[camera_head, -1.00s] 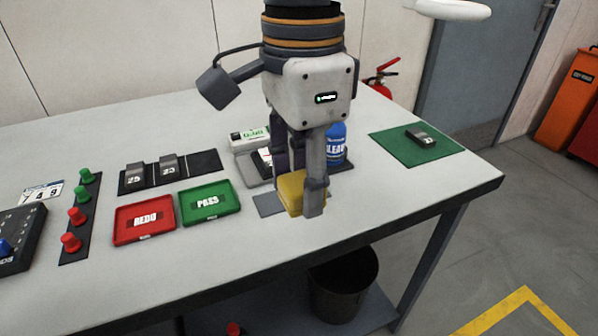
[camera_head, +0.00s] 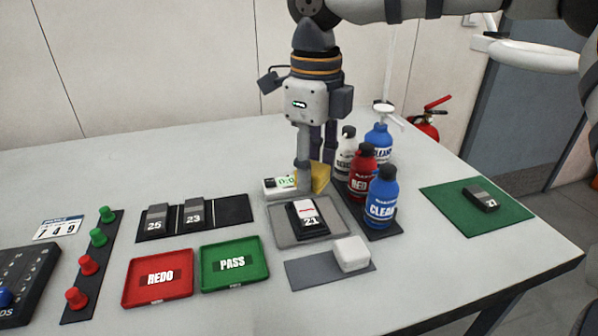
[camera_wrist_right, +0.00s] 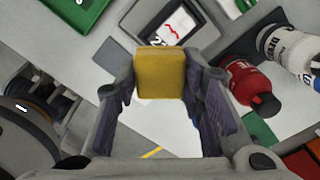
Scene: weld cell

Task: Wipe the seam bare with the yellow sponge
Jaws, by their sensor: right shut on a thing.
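My right gripper (camera_head: 316,168) is shut on the yellow sponge (camera_head: 321,178), behind the grey tray (camera_head: 285,236). The right wrist view also shows the sponge (camera_wrist_right: 160,74) between the two fingers. A dark block marked 21 (camera_head: 308,222) lies in the tray, with a white top face. My left gripper is not in view.
Blue (camera_head: 381,203), red (camera_head: 361,174) and white bottles stand close right of the tray. A white block (camera_head: 351,253) sits on a grey mat (camera_head: 308,274) in front. Red REDO (camera_head: 158,278) and green PASS (camera_head: 234,263) trays lie left. A green mat (camera_head: 450,212) lies right.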

